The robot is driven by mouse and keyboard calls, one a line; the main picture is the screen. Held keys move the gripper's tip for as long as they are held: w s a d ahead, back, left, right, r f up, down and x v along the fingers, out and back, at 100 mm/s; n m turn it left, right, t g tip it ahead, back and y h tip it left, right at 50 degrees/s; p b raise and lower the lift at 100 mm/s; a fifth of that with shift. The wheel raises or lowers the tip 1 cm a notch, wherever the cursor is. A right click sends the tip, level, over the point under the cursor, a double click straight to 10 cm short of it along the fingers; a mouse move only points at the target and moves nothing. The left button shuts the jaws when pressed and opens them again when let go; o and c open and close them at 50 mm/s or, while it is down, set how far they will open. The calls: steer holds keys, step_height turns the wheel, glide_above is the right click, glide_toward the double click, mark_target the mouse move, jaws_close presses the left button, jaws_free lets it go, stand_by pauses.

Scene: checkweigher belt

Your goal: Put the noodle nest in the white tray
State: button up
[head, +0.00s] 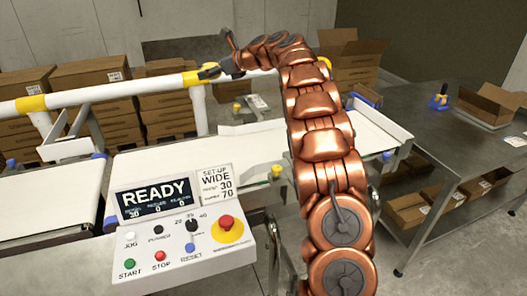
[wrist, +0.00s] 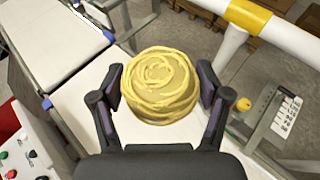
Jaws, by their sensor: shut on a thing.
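The noodle nest (wrist: 160,86) is a round, yellow coil of strands. In the wrist view it sits between the two dark fingers of my gripper (wrist: 160,80), which is shut on it. A pale belt surface lies below it. In the head view my gripper (head: 214,71) is at the far end of the copper arm, by the white rail; I cannot make out the nest there. I cannot pick out the white tray for certain in either view; my arm hides part of the belt's right side.
A white rail with yellow bands (head: 110,90) runs across the belt line. The control panel (head: 185,225) reads READY and stands in front of the belt (head: 240,155). A metal table (head: 440,140) is at right. Cardboard boxes (head: 90,75) are stacked behind.

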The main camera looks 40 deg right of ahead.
steer(key=s+d+f+n+g+y, duration=0.1)
steer(key=d+f+n+y, duration=0.1)
steer(key=d+f, duration=0.4)
glide_above(270, 149)
step_height(270, 149, down, 15)
steer(key=shift+n+g+y, duration=0.3)
steer(key=shift+n+g, duration=0.1)
step_height(270, 149, down, 5)
steer(key=shift+w+r, duration=0.1)
steer(key=shift+f+p, duration=0.4)
steer(key=shift+f, duration=1.9)
steer(key=shift+f, duration=0.2)
steer(key=o, duration=1.2)
steer(key=shift+r, duration=0.1)
